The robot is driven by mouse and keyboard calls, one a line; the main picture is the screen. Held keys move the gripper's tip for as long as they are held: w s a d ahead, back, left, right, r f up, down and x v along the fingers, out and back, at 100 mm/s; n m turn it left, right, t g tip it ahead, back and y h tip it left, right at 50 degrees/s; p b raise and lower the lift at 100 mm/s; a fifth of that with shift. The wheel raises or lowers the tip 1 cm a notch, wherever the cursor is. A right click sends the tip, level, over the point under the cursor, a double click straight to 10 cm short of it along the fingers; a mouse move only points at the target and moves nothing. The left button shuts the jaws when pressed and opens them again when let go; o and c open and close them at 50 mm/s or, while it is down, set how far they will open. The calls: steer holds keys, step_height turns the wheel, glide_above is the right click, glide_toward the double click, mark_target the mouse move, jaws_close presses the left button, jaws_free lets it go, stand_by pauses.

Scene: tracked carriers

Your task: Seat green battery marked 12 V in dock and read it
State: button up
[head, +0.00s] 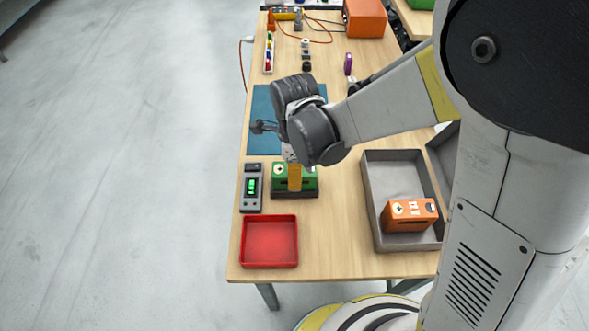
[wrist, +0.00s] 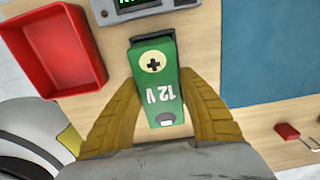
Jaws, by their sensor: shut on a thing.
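The green battery (head: 308,183) is at the near left of the table in the head view, with a dark dock (head: 296,195) showing along its lower edge. I cannot tell whether the battery is fully down in the dock. A grey meter (head: 252,187) with a lit green display stands just left; its edge shows in the wrist view (wrist: 146,9).
A red tray (head: 269,241) sits at the near left corner. A grey tray (head: 376,225) to the right holds an orange battery (head: 408,214). A blue mat (head: 262,105) lies behind. Several small items and an orange box (head: 364,17) are at the far end.

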steer(key=shift+f, duration=0.2)
steer(key=o, duration=1.4)
steer(key=shift+c, duration=0.2)
step_height(320, 180, up, 13)
steer(key=p, duration=0.5)
steer(key=s+d+r+n+t, duration=0.3)
steer(key=d+r+n, duration=0.2)
steer(key=d+n, duration=0.3)
steer(key=s+d+r+n+t, duration=0.4)
steer(key=d+n, duration=0.5)
steer(key=d, duration=0.4)
steer(key=shift+r, duration=0.4)
